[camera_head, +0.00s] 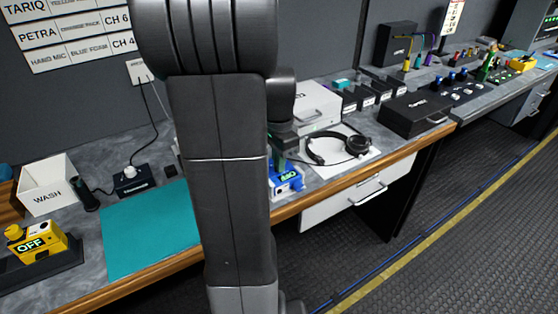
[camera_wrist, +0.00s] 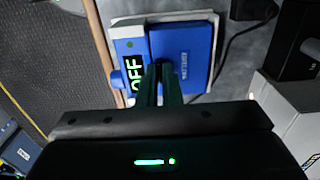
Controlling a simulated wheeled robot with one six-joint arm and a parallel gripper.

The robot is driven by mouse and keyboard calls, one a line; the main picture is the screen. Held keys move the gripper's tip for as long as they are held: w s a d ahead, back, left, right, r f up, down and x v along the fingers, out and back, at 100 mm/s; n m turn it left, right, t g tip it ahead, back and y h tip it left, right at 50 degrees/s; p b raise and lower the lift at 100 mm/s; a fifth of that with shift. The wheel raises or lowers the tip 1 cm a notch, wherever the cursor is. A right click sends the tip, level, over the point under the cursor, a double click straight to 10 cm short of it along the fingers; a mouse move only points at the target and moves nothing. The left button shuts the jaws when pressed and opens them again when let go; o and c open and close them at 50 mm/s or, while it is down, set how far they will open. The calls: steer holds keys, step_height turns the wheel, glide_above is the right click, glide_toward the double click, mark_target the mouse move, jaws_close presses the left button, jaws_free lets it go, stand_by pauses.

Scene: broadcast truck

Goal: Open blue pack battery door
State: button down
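The blue pack (camera_wrist: 182,55) lies on a white pad in the wrist view, with a lit display (camera_wrist: 132,68) reading OFF and a flat blue panel with a small label beside it. I cannot tell whether this panel is the battery door; it looks closed. My gripper (camera_wrist: 161,72) reaches down over the pack, its two dark green fingers close together with nothing visible between them. The fingertips overlap the pack's near part; contact is unclear. In the head view the pack (camera_head: 287,184) is partly hidden by my arm, with my gripper (camera_head: 279,163) just above it.
Black headphones (camera_head: 338,148) lie right of the pack, with a white box (camera_head: 318,108) behind. A drawer (camera_head: 360,192) is below the desk edge.

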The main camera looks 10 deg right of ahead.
steer(key=shift+r, duration=0.15)
steer(key=g+p, duration=0.1)
steer(key=p, duration=0.1)
steer(key=r+g+p, duration=0.1)
steer(key=p, duration=0.1)
steer(key=shift+w+a+r+h, duration=0.2)
steer(key=shift+w+h, duration=0.2)
steer(key=g+p, duration=0.1)
steer(key=p, duration=0.1)
steer(key=w+g+p, duration=0.1)
steer(key=p, duration=0.1)
steer(key=r+g+h+p, duration=0.1)
steer(key=p, duration=0.1)
steer(key=shift+w+a+r, duration=0.1)
steer(key=shift+w+a, duration=0.15)
steer(key=w+g+p, duration=0.1)
steer(key=g, duration=0.1)
steer(key=g+h+p, duration=0.1)
steer(key=p, duration=0.1)
steer(key=shift+w+a+r+g, duration=0.15)
steer(key=shift+w+a+g, duration=0.2)
steer(key=shift+w+g, duration=0.05)
steer(key=shift+w+a+g+h+p, duration=0.25)
steer(key=shift+w+g+h, duration=0.25)
steer(key=shift+g, duration=0.4)
steer(key=shift+w+a+g+h+p, duration=0.1)
steer(key=shift+w+g+h+p, duration=0.35)
steer(key=shift+g, duration=0.45)
steer(key=shift+w, duration=0.1)
